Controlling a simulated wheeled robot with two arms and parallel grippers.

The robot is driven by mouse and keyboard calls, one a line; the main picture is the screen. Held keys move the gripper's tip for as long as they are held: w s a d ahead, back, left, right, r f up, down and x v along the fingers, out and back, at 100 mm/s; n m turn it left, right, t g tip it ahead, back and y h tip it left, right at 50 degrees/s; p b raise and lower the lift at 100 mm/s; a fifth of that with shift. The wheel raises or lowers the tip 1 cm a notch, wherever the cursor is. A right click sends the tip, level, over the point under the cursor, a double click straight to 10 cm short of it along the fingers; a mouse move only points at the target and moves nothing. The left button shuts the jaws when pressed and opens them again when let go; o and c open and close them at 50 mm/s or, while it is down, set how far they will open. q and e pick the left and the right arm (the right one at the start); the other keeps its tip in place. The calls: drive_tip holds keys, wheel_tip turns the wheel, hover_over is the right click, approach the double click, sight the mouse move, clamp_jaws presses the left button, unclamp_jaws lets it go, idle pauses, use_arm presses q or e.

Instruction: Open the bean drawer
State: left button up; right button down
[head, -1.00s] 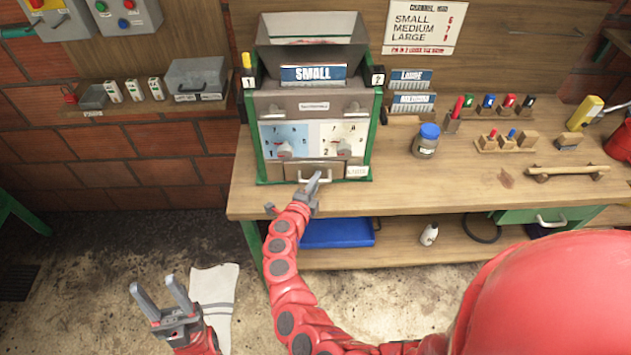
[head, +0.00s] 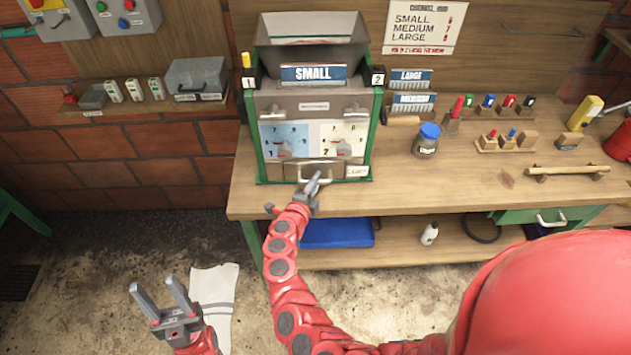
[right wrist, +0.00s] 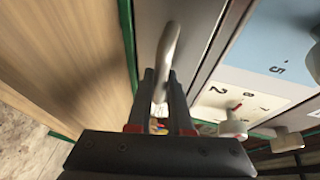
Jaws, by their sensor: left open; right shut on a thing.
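The bean drawer (head: 290,174) is a grey-brown front low in the green-framed machine (head: 376,130), below two dial panels. Its pale bar handle (head: 303,180) also shows in the right wrist view (right wrist: 168,45). My right gripper (head: 312,186) is at the handle. In the right wrist view its two dark fingers (right wrist: 166,88) are shut on the handle, one on each side. The drawer looks shut or nearly so; I cannot tell if a small gap shows. My left gripper (head: 160,295) is open and empty, low at the left above the floor.
The machine stands on a wooden bench (head: 420,185). A blue-lidded jar (head: 427,142) and several small coloured tools stand to its right. A blue bin (head: 338,233) and a white bottle (head: 429,234) are on the shelf below. The bench directly right of the machine's front is mostly clear.

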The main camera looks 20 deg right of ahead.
idle(0.3)
drive_tip(key=s+a, duration=0.2)
drive_tip(key=s, duration=0.7)
drive_tip(key=shift+s+a, duration=0.25)
drive_tip(key=shift+a, duration=0.15)
drive_tip(key=c, duration=0.8)
unclamp_jaws()
drive_tip(key=shift+c, duration=0.2)
drive_tip(key=b+v, duration=0.2)
drive_tip(key=v, duration=1.5)
drive_tip(key=shift+s+a, duration=0.1)
